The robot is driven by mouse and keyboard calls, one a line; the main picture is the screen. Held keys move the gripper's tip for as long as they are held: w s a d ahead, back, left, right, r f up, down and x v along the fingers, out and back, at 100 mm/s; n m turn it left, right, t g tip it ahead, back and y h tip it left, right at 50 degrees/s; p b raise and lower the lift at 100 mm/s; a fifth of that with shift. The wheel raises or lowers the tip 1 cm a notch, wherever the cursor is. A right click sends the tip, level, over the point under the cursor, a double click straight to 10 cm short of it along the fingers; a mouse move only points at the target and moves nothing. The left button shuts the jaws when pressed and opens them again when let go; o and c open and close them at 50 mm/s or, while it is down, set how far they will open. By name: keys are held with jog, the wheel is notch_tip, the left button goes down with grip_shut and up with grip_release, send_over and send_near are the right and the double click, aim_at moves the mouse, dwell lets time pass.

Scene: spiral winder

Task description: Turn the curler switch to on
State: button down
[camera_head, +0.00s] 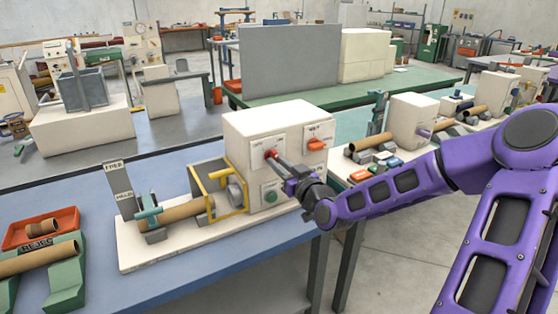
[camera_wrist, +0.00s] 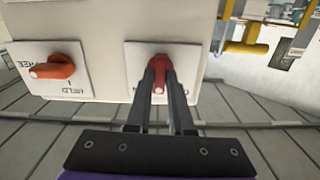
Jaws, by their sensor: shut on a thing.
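The winder's cream box (camera_head: 250,121) stands on a white base on the blue bench. Its front carries a plate with a red switch handle (camera_head: 270,153); the plate's lettering is too small or covered to read. My gripper (camera_head: 277,160) reaches in from the right and is shut on this red handle. In the wrist view the red switch handle (camera_wrist: 160,86) sits between the two dark fingers of my gripper (camera_wrist: 158,80), its tip showing between them. A second orange-red handle (camera_head: 316,144) sits on a neighbouring plate; in the wrist view its plate reads FREE and HELD.
A green button (camera_head: 270,197) is below the red switch. A yellow guard frame (camera_head: 207,178) and a cardboard tube (camera_head: 190,213) lie left of the box. A red tray (camera_head: 20,237) is at far left. Open floor lies right of the bench edge.

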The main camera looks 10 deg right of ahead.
jog(key=m+p, duration=0.1)
jog(key=m, duration=0.3)
jog(key=shift+r, duration=0.2)
jog(key=shift+m+p, duration=0.75)
jog(key=shift+m, duration=0.85)
jog(key=shift+f, duration=0.1)
jog(key=c, duration=0.8)
grip_release()
jog(key=shift+f, duration=0.1)
